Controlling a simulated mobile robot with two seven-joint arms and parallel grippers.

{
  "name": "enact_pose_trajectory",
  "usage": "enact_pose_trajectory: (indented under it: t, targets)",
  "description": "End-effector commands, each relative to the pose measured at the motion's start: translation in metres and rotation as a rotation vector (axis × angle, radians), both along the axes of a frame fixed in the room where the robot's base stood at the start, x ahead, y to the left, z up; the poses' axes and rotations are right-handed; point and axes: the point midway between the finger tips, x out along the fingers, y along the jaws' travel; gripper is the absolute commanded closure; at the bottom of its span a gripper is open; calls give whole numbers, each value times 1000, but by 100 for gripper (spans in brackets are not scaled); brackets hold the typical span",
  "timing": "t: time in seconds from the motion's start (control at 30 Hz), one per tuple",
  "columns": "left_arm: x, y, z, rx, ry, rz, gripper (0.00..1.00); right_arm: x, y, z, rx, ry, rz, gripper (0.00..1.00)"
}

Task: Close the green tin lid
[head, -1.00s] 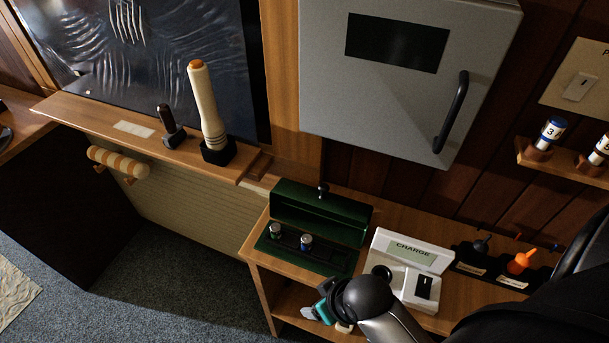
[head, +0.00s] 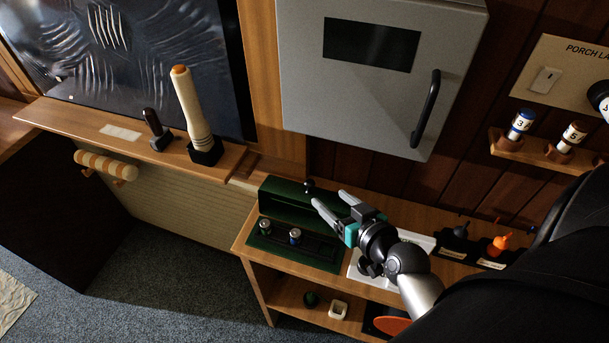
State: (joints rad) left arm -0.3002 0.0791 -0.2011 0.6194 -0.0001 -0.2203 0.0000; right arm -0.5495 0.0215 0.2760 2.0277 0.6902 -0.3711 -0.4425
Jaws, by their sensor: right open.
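The green tin (head: 314,253) stands on the wooden shelf unit with two small cylinders in its tray. Its green lid (head: 284,200) is raised at the back, and a dark knob (head: 309,186) shows at the lid's top edge. My right gripper (head: 328,198) is open, its two grey fingers pointing left at the right end of the lid, close to the knob. Whether a finger touches the lid or knob I cannot tell. The gripper and arm hide the lid's right end and part of the white charger. My left gripper is not in view.
The white charger (head: 359,269) stands right of the tin under my right arm. A black holder with an orange item (head: 499,244) is farther right. A grey wall cabinet (head: 310,100) hangs above. A lower shelf holds a small white cup (head: 338,309).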

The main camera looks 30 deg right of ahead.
Motion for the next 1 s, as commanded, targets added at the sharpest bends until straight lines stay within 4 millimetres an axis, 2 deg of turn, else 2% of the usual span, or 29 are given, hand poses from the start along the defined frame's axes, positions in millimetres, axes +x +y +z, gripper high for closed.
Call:
enact_pose_trajectory:
  t: [0.7, 1.0]
  targets:
    - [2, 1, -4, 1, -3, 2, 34, 100, -3, -41, 2, 1, 2, 31]
    - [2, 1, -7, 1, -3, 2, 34, 125, -4, -51, 1, 2, 2, 31]
